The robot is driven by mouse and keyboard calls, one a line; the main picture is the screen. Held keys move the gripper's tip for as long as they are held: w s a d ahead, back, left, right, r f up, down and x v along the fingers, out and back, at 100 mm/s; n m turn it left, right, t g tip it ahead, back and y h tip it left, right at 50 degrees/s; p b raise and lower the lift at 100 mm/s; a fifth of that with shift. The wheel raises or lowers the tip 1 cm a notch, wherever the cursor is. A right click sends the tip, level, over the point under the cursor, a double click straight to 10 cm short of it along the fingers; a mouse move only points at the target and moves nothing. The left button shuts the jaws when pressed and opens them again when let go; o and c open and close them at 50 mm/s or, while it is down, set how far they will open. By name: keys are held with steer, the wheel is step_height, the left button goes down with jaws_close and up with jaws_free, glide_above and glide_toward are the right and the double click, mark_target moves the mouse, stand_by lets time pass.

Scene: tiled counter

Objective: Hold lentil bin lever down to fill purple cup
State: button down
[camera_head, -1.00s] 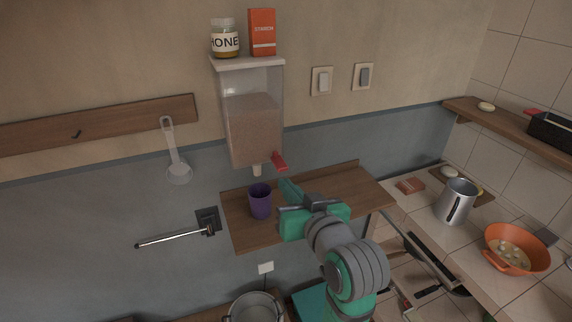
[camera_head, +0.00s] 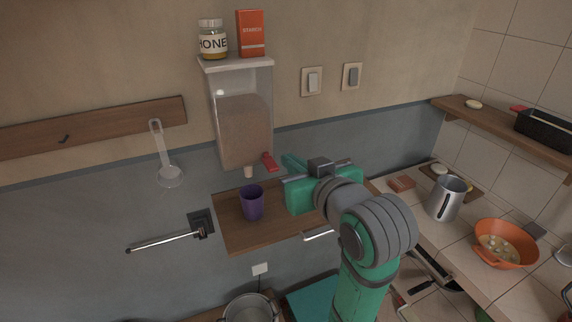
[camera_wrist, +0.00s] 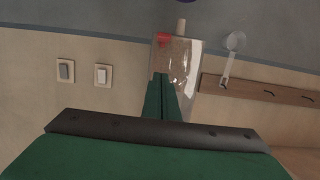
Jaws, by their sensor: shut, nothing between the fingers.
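The lentil bin (camera_head: 241,120) is a clear wall dispenser filled with brown lentils, with a pale spout (camera_head: 248,172) underneath. Its red lever (camera_head: 270,161) sticks out at the lower right; the lever also shows in the wrist view (camera_wrist: 162,40). The purple cup (camera_head: 252,203) stands upright on the wooden shelf (camera_head: 238,237), roughly below the spout. My gripper (camera_head: 290,161) is shut and empty, its green fingers just right of the lever in the head view. In the wrist view the closed fingers (camera_wrist: 161,76) point toward the bin near the lever; contact cannot be told.
A honey jar (camera_head: 212,40) and a starch box (camera_head: 251,34) stand on top of the bin. A scoop (camera_head: 165,160) hangs on the wall at left. A metal pitcher (camera_head: 446,198) and an orange colander (camera_head: 503,243) stand on the right counter.

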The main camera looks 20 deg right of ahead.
glide_above(270, 164)
steer(key=s, duration=0.4)
step_height(270, 164, down, 2)
steer(key=shift+d+f, duration=0.15)
steer(key=shift+f, duration=0.95)
steer(key=shift+d+f, duration=0.1)
steer(key=shift+f, duration=0.95)
steer(key=shift+d+f, duration=0.1)
steer(key=shift+f, duration=0.05)
